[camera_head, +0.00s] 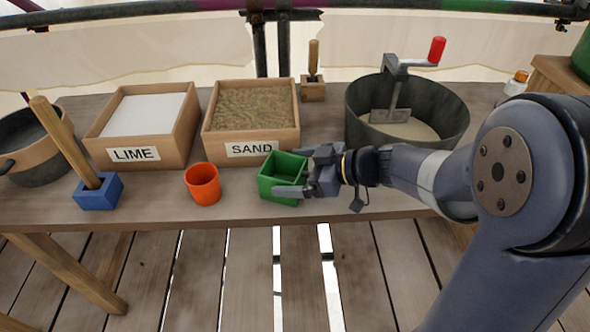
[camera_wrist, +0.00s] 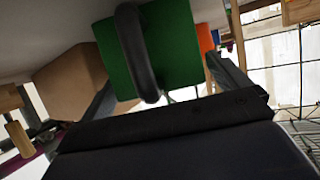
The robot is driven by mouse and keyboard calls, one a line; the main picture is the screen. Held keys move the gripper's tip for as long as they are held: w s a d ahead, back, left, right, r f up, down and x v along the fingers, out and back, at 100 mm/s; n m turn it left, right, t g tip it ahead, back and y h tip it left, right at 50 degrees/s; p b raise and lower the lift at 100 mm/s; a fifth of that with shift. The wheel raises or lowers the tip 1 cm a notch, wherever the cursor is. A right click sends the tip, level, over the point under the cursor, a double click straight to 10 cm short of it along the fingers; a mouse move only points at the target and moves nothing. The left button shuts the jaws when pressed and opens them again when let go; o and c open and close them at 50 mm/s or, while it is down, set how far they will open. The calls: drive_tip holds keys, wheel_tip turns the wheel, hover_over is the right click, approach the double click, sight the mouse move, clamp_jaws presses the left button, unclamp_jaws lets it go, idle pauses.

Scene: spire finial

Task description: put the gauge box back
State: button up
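The gauge box appears to be the small green open-topped box (camera_head: 281,178), near the front edge of the bench, right of the orange cup. In the wrist view its green wall (camera_wrist: 180,45) fills the upper middle, with a dark curved handle (camera_wrist: 138,50) on the side facing me. My gripper (camera_head: 297,172) is at the right side of the box. Its two fingers are spread wide, one toward the back and one toward the front. In the wrist view the fingers (camera_wrist: 160,75) lie either side of the handle, near the box edges. No grip is clear.
The orange cup (camera_head: 202,184) and blue block with wooden handle (camera_head: 97,192) stand to the left. Behind are the LIME box (camera_head: 134,155), the SAND box (camera_head: 250,148) and a mixing tub (camera_head: 358,133) with a red-handled crank (camera_head: 437,50). The bench's front edge is close.

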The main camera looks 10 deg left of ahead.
drive_tip(key=shift+r, duration=0.1)
drive_tip(key=shift+r+p, duration=0.15)
drive_tip(key=shift+p, duration=0.3)
drive_tip(key=v, duration=1.2)
drive_tip(key=shift+a+f, duration=0.1)
drive_tip(key=shift+f, duration=0.1)
drive_tip(key=b+x, duration=0.1)
drive_tip(key=x, duration=1.1)
drive_tip(key=shift+f, duration=0.2)
drive_tip(key=shift+r+p, duration=0.3)
